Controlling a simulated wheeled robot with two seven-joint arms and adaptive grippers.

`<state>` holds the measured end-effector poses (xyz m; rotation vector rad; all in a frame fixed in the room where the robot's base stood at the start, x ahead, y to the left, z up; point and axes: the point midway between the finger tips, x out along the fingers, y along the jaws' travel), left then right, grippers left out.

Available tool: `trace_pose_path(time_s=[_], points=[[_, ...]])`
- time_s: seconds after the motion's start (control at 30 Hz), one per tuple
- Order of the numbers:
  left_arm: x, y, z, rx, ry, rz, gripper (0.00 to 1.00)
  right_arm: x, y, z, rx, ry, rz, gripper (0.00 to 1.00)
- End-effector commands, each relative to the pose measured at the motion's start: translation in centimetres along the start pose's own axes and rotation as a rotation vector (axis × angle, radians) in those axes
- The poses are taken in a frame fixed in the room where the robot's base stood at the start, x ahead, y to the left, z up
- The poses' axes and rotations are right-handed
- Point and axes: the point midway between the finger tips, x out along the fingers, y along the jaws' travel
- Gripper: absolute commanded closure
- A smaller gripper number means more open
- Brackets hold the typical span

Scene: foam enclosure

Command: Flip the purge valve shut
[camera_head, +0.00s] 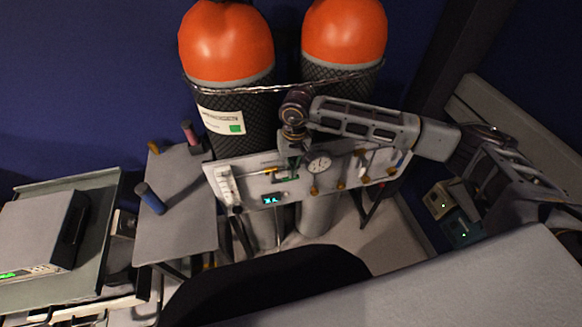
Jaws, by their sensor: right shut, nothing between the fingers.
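A pale valve panel (332,182) stands in front of two gas cylinders. A yellow fitting (270,170) sits left of the gauge. I cannot tell which fitting is the purge valve. My right arm reaches in from the right across the panel's top. My right gripper (287,172) points down at the panel just left of the gauge, shut and empty; its tips are small and partly hidden. My left gripper is not in view.
Two orange-topped cylinders (226,42) (344,32) stand behind the panel, strapped together. A grey instrument box (38,232) is at far left.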

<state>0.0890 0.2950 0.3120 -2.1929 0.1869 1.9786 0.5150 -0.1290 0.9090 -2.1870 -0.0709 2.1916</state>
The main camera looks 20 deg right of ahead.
Motion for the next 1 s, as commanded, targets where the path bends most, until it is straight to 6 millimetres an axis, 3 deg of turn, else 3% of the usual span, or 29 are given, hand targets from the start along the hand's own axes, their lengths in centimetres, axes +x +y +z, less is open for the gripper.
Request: trace_pose_path(time_s=[0.43,0.67,1.0], points=[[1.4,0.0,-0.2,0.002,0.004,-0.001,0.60,0.6,0.3,0.0,0.002,-0.001,-0.048,1.00],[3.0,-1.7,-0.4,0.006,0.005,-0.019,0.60,1.1,0.5,0.0,0.001,0.000,-0.111,1.00],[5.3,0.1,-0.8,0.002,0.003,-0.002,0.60,1.8,0.8,0.0,0.001,0.002,-0.198,1.00]])
